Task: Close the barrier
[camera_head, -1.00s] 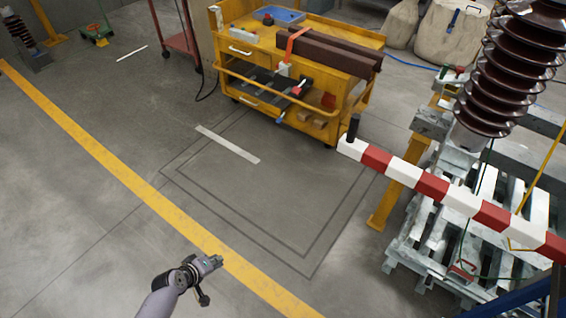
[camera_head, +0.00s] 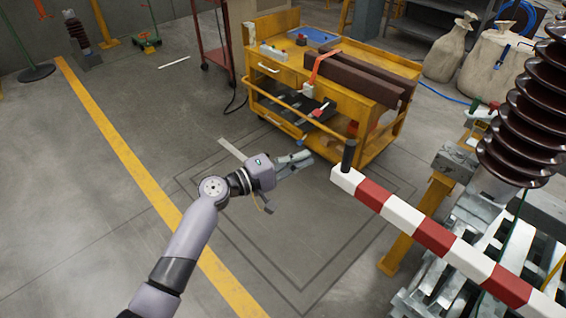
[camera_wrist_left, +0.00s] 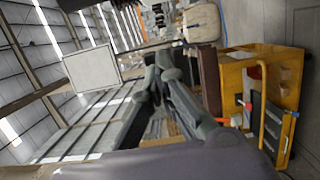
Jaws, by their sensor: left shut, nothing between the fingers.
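The barrier (camera_head: 433,236) is a red and white striped bar that runs from the lower right of the head view up to its free end near the middle. A dark upright handle (camera_head: 348,156) stands on that free end. My left gripper (camera_head: 307,158) is shut and empty. It is a little to the left of the handle in the picture, apart from it. In the left wrist view the shut fingers (camera_wrist_left: 164,62) show in the middle, and the barrier cannot be made out. My right gripper is not in view.
A yellow tool cart (camera_head: 283,82) with dark beams on top stands behind the barrier's free end. A large brown insulator (camera_head: 528,120) and grey pallets are at the right. Open floor with a yellow line (camera_head: 130,160) lies to the left.

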